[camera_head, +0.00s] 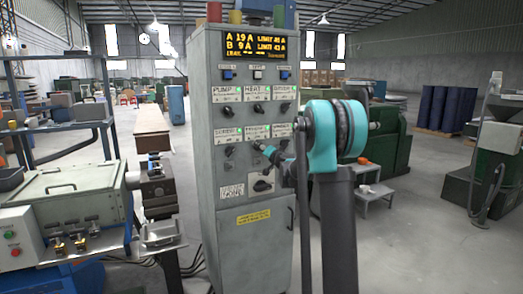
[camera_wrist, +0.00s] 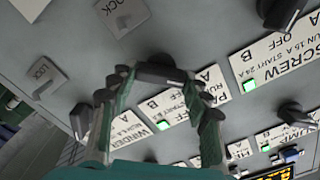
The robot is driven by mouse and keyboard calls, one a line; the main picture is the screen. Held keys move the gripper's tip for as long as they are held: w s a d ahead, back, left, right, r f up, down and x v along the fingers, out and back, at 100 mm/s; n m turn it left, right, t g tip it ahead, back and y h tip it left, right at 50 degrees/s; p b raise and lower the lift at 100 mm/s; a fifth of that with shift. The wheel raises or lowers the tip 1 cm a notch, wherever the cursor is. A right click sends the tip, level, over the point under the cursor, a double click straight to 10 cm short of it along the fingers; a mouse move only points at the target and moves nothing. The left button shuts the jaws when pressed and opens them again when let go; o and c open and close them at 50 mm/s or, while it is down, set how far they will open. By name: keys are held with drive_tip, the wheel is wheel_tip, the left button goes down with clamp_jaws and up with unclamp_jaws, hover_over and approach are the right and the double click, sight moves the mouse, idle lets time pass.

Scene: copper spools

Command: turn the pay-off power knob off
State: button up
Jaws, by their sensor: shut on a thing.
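The grey control cabinet (camera_head: 245,250) stands in the middle of the head view, with rows of labelled knobs. In the wrist view the panel appears turned over. The dark pay-off knob (camera_wrist: 160,70) sits above its white label (camera_wrist: 205,92), partly hidden by the fingers. A green lamp (camera_wrist: 163,125) beside that label is lit. My gripper (camera_wrist: 158,80) has one finger on each side of this knob and is shut on it. In the head view my gripper (camera_head: 263,149) reaches the second knob row. The knob's exact pointing is hard to tell.
The screw knob (camera_wrist: 283,14) and its label (camera_wrist: 275,55) lie to the right in the wrist view. The winder label (camera_wrist: 125,130) is at left.

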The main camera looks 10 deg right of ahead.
drive_tip(key=shift+m, duration=0.3)
drive_tip(key=m, duration=0.4)
drive_tip(key=shift+f, duration=0.1)
drive_tip(key=shift+m, duration=2)
drive_tip(key=o, duration=1.2)
drive_tip(key=shift+c, duration=0.2)
